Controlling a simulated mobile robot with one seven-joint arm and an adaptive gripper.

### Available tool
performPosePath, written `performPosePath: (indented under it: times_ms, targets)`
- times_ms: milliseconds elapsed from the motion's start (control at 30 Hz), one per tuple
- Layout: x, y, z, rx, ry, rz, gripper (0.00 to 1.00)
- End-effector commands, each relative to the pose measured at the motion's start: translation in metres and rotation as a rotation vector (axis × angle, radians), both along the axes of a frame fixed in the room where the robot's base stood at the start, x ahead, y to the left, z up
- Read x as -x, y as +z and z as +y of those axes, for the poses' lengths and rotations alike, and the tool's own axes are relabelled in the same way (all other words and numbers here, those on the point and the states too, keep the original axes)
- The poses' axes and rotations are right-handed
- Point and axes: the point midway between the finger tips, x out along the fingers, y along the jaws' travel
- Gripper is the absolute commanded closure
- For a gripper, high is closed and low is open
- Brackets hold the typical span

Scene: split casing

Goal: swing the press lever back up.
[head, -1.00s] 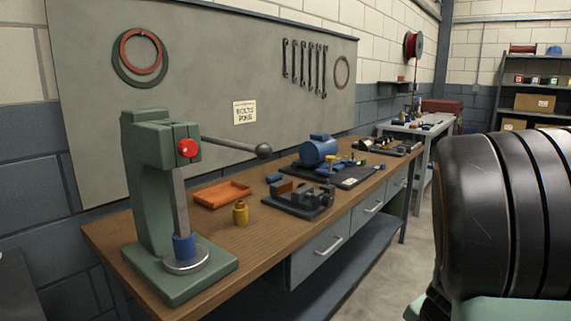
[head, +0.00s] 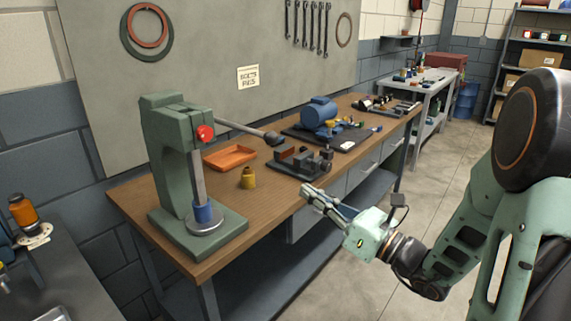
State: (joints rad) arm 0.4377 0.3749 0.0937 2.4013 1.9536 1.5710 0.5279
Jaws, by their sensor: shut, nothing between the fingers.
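The green arbor press (head: 172,165) stands at the near left end of the wooden workbench. Its lever (head: 240,130) runs from the red hub (head: 205,133) to the right and slightly down, ending in a dark ball knob (head: 273,138). The ram (head: 198,182) is down, with a blue piece (head: 204,212) at its lower end above the round metal plate (head: 205,228). My gripper (head: 308,192) is shut and empty. It is in front of the bench's front edge, below and to the right of the knob, apart from the lever.
An orange tray (head: 230,157) and a yellow cylinder (head: 248,178) sit right of the press. A dark vise-like fixture (head: 302,160) and a blue motor (head: 319,114) stand farther along. Open floor (head: 350,285) lies in front of the bench.

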Motion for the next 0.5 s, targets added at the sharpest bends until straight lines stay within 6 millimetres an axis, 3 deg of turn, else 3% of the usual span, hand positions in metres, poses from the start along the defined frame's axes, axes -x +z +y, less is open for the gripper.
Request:
performPosePath:
  times_ms: [500]
  targets:
    - [-0.061, 0.016, 0.074, 0.003, 0.006, -0.002, 1.00]
